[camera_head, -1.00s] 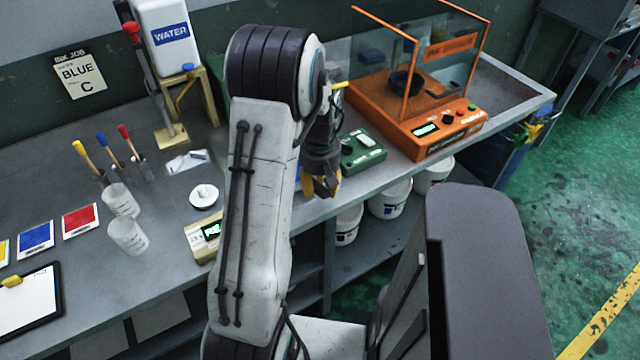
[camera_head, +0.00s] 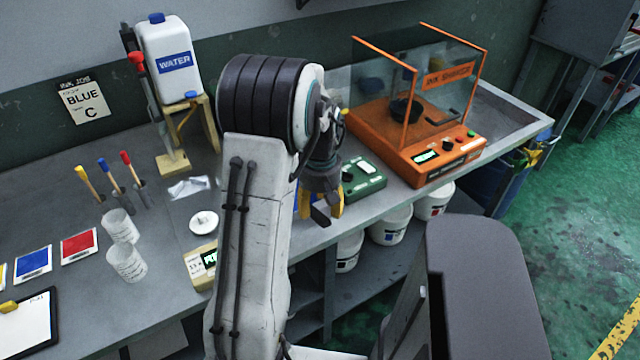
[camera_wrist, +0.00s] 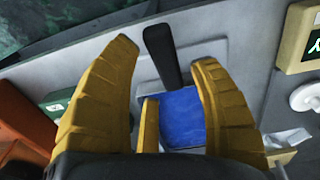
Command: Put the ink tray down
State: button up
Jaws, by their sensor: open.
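The ink tray (camera_wrist: 185,118) is in the wrist view, a pale tray with blue ink in it and a black handle (camera_wrist: 162,56). It appears to lie on the grey bench. My gripper (camera_wrist: 165,52) is over it, with its yellow fingers apart on either side of the handle and neither visibly clamped on it. In the head view my gripper (camera_head: 321,204) is low at the bench's front edge, left of a green device. The dark handle (camera_head: 320,216) shows between its fingers, and most of the tray is hidden there.
The green device (camera_head: 363,180) and the orange ink shaker (camera_head: 440,150) stand to the right. A scale (camera_head: 200,266), a white lid (camera_head: 203,222) and clear cups (camera_head: 126,262) are to the left. The water canister (camera_head: 172,62) is at the back. White buckets (camera_head: 390,226) stand below.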

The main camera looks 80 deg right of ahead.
notch_tip(320, 180, up, 7)
jog(key=b, duration=0.3)
jog(key=shift+r, duration=0.1)
jog(key=shift+w+a+r, duration=0.15)
jog(key=shift+r, duration=0.7)
jog(key=w+a+r+n+t+h, duration=0.1)
jog(key=w+a+r+n, duration=0.1)
jog(key=w+a, duration=0.8)
jog(key=w+a+r+n, duration=0.1)
jog(key=w+a+n, duration=0.2)
jog(key=w+a, duration=0.7)
jog(key=a+f+n+t, duration=0.1)
jog(key=a+n, duration=0.1)
jog(key=a, duration=0.7)
jog(key=a+f+n+t+y, duration=0.1)
jog(key=a+n, duration=0.2)
jog(key=a, duration=0.7)
jog(key=shift+w+a+f, duration=0.25)
jog(key=shift+a+f, duration=0.05)
jog(key=shift+f, duration=0.05)
jog(key=shift+r, duration=0.25)
